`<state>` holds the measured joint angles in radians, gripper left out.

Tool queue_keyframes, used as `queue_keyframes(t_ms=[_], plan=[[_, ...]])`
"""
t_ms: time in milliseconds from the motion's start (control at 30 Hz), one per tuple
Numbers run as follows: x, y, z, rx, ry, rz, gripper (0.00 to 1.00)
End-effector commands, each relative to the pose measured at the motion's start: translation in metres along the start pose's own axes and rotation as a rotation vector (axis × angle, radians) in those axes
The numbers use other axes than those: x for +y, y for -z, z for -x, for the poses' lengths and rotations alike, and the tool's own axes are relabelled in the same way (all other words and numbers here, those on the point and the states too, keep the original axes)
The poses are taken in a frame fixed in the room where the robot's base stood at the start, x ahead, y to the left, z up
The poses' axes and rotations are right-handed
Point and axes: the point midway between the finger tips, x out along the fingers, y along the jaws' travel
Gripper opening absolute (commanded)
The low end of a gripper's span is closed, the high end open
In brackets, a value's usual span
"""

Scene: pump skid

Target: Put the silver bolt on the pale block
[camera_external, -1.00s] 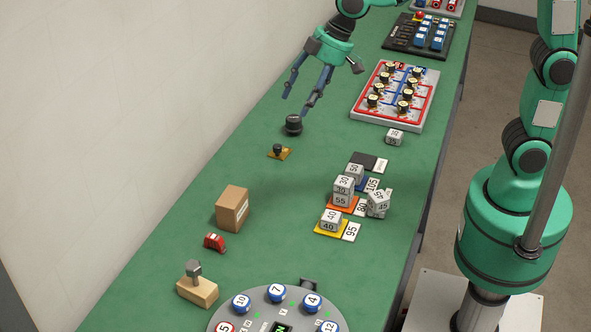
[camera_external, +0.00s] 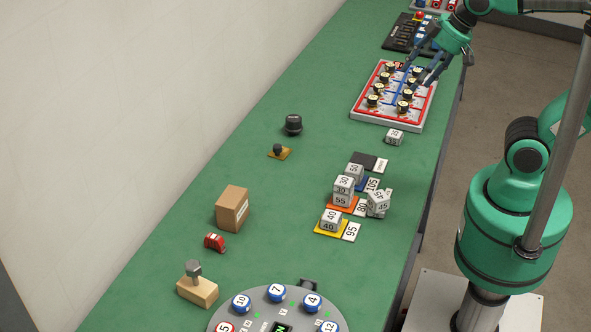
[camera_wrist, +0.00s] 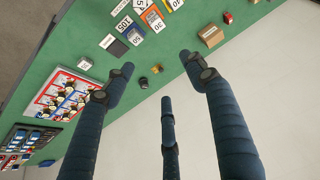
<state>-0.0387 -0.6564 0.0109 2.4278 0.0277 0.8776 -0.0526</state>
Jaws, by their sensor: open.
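The silver bolt (camera_external: 194,268) stands upright, head up, on top of the pale block (camera_external: 198,291) at the lower left of the external view. It appears to rest on the block with nothing else touching it. My gripper (camera_external: 410,76) is far from both, at the upper right over the red-and-blue board. Its dark fingers are spread open and empty, as the wrist view (camera_wrist: 157,66) also shows. I cannot make out the bolt in the wrist view.
A brown box (camera_external: 232,208) and a red toy car (camera_external: 214,242) stand beyond the pale block. A round numbered dial (camera_external: 255,312) is to its right. Numbered cubes (camera_external: 343,186) stack mid-table. A black knob (camera_external: 293,125) and the red-and-blue board (camera_external: 361,108) lie farther back.

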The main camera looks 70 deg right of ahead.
Motion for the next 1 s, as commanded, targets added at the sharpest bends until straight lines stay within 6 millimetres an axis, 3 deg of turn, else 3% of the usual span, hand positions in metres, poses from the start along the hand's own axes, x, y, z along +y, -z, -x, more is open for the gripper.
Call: queue_keyframes(t_ms=[100,300,1000], plan=[[0.009,-0.023,0.005,0.006,-0.021,-0.037,0.56],[0.016,-0.042,0.007,0.009,-0.039,-0.067,0.56],[0.016,-0.043,0.007,0.009,-0.04,-0.069,0.56]])
